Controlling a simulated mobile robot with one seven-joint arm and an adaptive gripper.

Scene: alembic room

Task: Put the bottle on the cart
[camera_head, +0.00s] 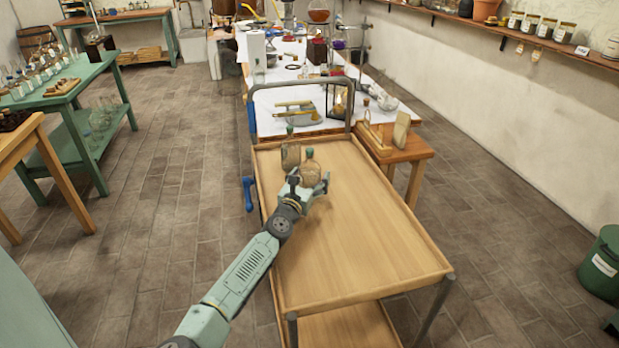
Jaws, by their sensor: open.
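The cart (350,245) has a wooden tray top with a raised rim and a grey metal push handle at its far end. Two glass bottles with greenish stoppers stand upright at the cart's far left: one bottle (310,170) right at my gripper, the other bottle (290,154) just behind it to the left. My gripper (309,184) is open over the cart top, its fingers at the nearer bottle's lower part. The gripper hides that bottle's base, so I cannot tell whether the fingers touch it.
The near and right parts of the cart top are bare. A small wooden table (408,152) stands just beyond its far right corner. Behind is a long white-covered table (285,125) with glassware. A green table (75,105) is at left, a green bin (602,264) at right.

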